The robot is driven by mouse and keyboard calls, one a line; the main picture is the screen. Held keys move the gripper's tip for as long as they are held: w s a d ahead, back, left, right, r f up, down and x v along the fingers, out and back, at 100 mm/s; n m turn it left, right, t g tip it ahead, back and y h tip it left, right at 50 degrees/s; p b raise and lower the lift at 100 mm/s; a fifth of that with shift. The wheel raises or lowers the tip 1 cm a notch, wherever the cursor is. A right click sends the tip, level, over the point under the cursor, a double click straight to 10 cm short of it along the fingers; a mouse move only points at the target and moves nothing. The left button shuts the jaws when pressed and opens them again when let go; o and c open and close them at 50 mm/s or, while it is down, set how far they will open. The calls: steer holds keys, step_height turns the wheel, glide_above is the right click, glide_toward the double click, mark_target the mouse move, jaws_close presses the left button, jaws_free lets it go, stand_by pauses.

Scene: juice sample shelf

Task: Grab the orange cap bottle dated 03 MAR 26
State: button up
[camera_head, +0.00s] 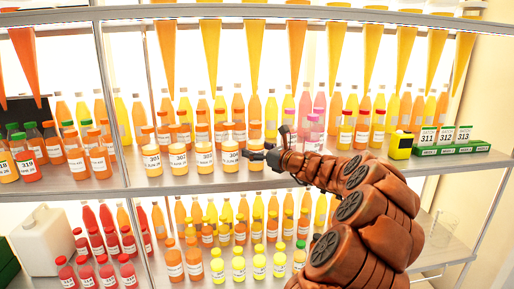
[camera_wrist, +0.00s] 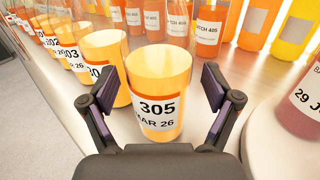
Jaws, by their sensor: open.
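In the head view my gripper (camera_head: 262,155) reaches in from the right at the end of the row on the middle shelf, partly covering bottle 305 (camera_head: 255,165).
Taller juice bottles (camera_wrist: 208,25) stand close behind bottle 305. A reddish bottle (camera_wrist: 302,105) stands to the right in the wrist view. Orange and yellow cones (camera_head: 297,50) hang above the shelf. A green block rack (camera_head: 450,148) sits at the right.

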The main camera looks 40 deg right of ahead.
steer(key=c, duration=1.5)
steer(key=shift+o, duration=0.2)
